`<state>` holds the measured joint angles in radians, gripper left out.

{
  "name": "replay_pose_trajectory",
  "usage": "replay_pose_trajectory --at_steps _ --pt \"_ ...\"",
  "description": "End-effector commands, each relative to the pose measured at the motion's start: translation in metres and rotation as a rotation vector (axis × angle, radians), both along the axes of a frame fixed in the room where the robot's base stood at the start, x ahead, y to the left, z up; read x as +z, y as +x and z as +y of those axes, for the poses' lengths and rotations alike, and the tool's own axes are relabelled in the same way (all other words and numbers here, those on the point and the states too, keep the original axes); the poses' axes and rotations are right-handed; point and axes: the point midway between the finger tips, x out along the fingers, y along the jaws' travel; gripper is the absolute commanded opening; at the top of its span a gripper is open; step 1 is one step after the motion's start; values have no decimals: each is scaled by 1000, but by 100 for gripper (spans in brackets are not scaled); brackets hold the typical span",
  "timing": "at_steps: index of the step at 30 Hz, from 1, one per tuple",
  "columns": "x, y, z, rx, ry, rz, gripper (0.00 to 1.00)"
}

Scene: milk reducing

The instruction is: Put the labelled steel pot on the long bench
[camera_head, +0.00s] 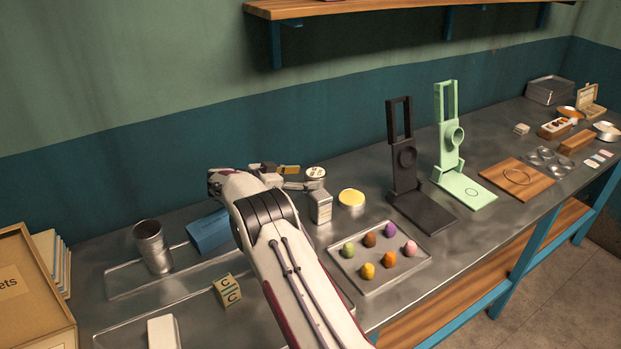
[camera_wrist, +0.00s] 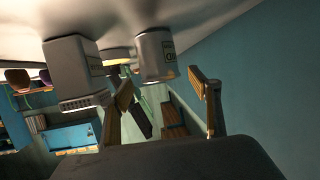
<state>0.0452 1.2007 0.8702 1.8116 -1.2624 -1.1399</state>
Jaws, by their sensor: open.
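The labelled steel pot (camera_head: 316,175) stands on the long bench (camera_head: 290,232) near the wall, just right of my gripper (camera_head: 297,178) in the head view. In the wrist view, which is turned over with the bench at the top, the pot (camera_wrist: 155,55) shows a dark label with light marks. My gripper (camera_wrist: 163,102) is open and empty there. The pot appears ahead of the gap between its fingers, and I see no contact. The pot's lower part is partly hidden in the head view.
A grey metal box (camera_head: 320,206) stands close in front of the pot. A yellow-topped tin (camera_head: 351,198) and a black stand (camera_head: 405,170) are to the right. A blue box (camera_head: 208,232) and a steel cup (camera_head: 151,246) are left. A tray of coloured balls (camera_head: 385,270) lies in front.

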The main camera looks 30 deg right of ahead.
Motion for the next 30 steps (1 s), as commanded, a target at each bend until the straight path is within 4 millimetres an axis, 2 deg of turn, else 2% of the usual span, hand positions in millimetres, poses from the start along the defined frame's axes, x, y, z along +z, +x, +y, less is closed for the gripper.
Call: replay_pose_trajectory --at_steps 1,6,13,18,30 --pt "12 0 -3 -3 -1 -5 62" --pt "37 0 -3 -2 -1 -6 62" --pt "60 0 -3 -3 0 -4 62" --pt "67 0 -3 -2 -1 -4 62" --pt "67 0 -3 -2 -1 -3 62"
